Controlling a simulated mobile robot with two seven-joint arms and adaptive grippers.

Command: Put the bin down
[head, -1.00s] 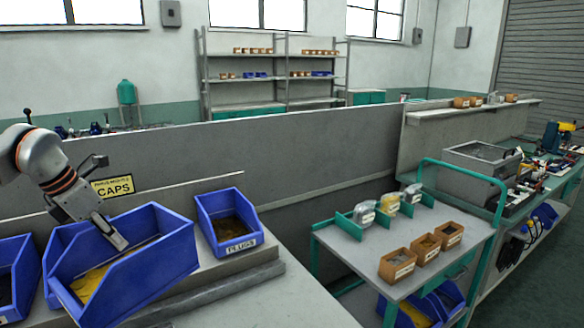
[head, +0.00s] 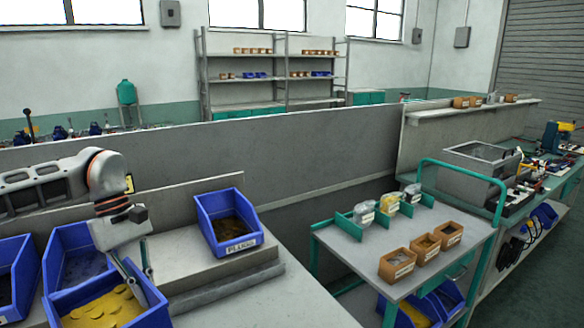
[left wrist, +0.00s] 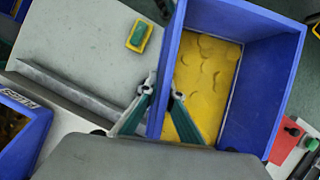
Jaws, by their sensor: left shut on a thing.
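The blue bin of yellow disc-shaped caps (head: 152,313) is at the bottom left of the head view, cut off by the lower edge. It fills much of the left wrist view (left wrist: 269,100), with its yellow contents showing. My left gripper (head: 140,274) is shut on one side wall of this bin, one finger on each side of the wall, as the left wrist view shows (left wrist: 162,92). I cannot tell whether the bin touches the surface below it. My right gripper is not in view.
A blue bin with grey contents (head: 62,238) stands behind the held bin, another at the far left (head: 24,290). The PLUGS bin (head: 240,246) stands to the right on the raised shelf. Bare bench (head: 260,305) lies right of the held bin. A green cart (head: 345,240) stands farther right.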

